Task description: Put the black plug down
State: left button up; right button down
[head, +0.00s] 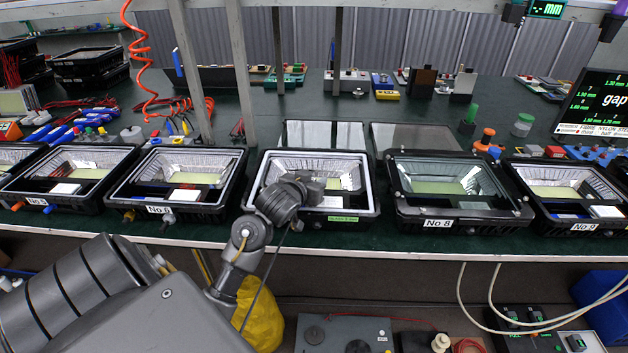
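My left arm comes in from the lower left, and my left gripper (314,190) is over the front left part of the middle floodlight housing (368,190). This housing has a pale rim and a green label on its front edge. The gripper is dark and seen from behind, so its fingertips and anything between them are hidden. I cannot make out a black plug; it may be hidden by the gripper or too dark against the housing. My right gripper is not in view.
More black housings stand in a row along the bench's front edge, including No 6 (120,205) and No 8 (400,213). Metal posts (240,75) rise behind them. A coiled orange hose (140,60) hangs at left.

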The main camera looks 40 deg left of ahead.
pick_arm(q)
jog(key=shift+o, duration=0.8)
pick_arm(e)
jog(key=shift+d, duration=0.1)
